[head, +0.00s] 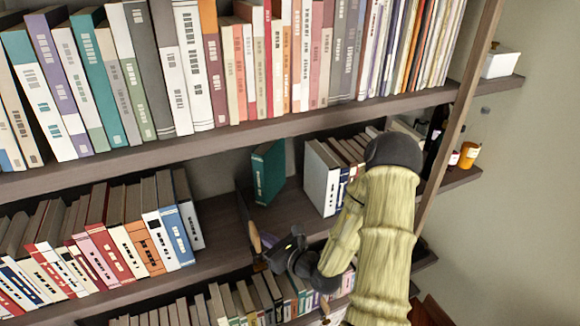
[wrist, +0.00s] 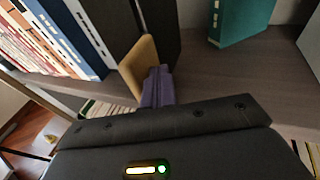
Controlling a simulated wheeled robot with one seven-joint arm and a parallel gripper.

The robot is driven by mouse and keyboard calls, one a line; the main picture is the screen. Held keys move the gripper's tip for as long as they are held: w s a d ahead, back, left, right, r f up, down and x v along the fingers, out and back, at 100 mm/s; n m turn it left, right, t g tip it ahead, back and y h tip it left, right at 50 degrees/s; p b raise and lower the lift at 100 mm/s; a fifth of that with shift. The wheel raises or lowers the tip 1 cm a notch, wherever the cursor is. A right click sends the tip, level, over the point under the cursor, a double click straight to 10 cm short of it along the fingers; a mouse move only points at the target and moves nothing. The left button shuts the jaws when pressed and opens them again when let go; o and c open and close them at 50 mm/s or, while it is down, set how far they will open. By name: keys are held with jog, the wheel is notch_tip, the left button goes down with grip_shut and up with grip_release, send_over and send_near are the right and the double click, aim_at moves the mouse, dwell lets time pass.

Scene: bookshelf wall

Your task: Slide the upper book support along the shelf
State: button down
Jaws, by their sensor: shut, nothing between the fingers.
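The upper book support stands on the middle shelf as a thin dark upright plate (head: 242,208) with a tan front piece (head: 254,238). In the wrist view its tan piece (wrist: 142,66) stands in front of the dark panel. My gripper (head: 268,241) is at the shelf's front edge, just right of the tan piece. In the wrist view the purple-grey fingers of my gripper (wrist: 158,86) are shut and empty. They lie close against the right side of the tan piece; I cannot tell whether they touch. My gripper hides part of the shelf edge.
A row of leaning books (head: 130,235) stands left of the support, with a gap between. To the right, a teal book (head: 268,172) stands alone, then a white-spined book (head: 320,180) and others. Bare shelf (head: 290,208) lies between. The upper shelf (head: 250,130) is full.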

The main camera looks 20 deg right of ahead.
jog(key=shift+a+b, duration=0.4)
jog(key=shift+a, duration=0.8)
jog(key=shift+a+p, duration=0.9)
jog(key=shift+a, duration=0.3)
jog(key=shift+a+p, duration=0.5)
jog(key=shift+a, duration=1.5)
jog(key=shift+d, duration=2.1)
jog(key=shift+s, duration=0.1)
